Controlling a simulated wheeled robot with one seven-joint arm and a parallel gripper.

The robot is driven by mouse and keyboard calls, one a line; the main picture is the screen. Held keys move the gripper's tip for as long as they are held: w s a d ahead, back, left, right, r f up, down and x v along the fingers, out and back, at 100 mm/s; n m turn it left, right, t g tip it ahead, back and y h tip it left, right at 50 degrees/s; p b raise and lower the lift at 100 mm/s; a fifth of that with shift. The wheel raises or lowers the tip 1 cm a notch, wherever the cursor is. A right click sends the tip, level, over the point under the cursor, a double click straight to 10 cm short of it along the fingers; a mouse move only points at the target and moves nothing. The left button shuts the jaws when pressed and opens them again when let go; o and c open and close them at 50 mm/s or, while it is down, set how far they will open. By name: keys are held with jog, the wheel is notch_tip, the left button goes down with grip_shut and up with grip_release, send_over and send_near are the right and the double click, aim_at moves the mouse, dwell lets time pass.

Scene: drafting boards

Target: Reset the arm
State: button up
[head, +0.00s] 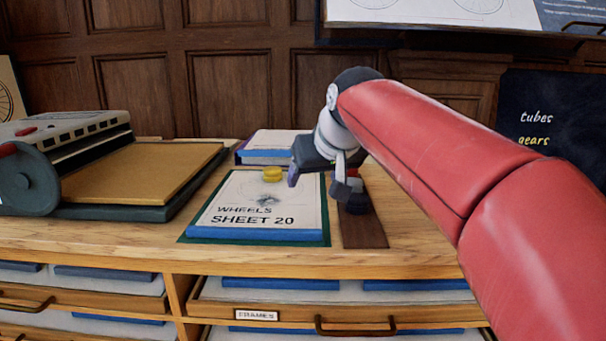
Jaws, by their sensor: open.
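My red arm (420,150) reaches in from the right side of the head view. My gripper (322,184) hangs over the right part of the wooden cabinet top, at the right edge of a board marked "WHEELS SHEET 20" (252,220). Its jaws are apart, with nothing seen between them. A small yellow round piece (273,174) sits on the far part of that board, left of the gripper. The board lies on a dark green mat (188,238). Whether the gripper touches anything below it is unclear.
A machine with a tan bed (140,172) stands at left. Another blue-edged board (268,153) lies behind. A dark brown strip (362,228) lies under the gripper. Below are drawers, one labelled "FRAMES" (256,315). A dark sign (545,125) stands behind my arm.

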jog(key=s+d+f+m+g+h+p, duration=0.1)
jog(key=s+d+f, duration=0.5)
jog(key=s+f, duration=0.4)
jog(key=s+d+f+m+g+h+p, duration=0.1)
jog(key=s+d+f, duration=0.6)
jog(key=s, duration=0.9)
notch_tip(320, 180, down, 3)
jog(key=shift+r+m+g+h+p, duration=0.15)
jog(key=shift+m+g+h+p, duration=0.2)
jog(key=shift+m+p, duration=0.35)
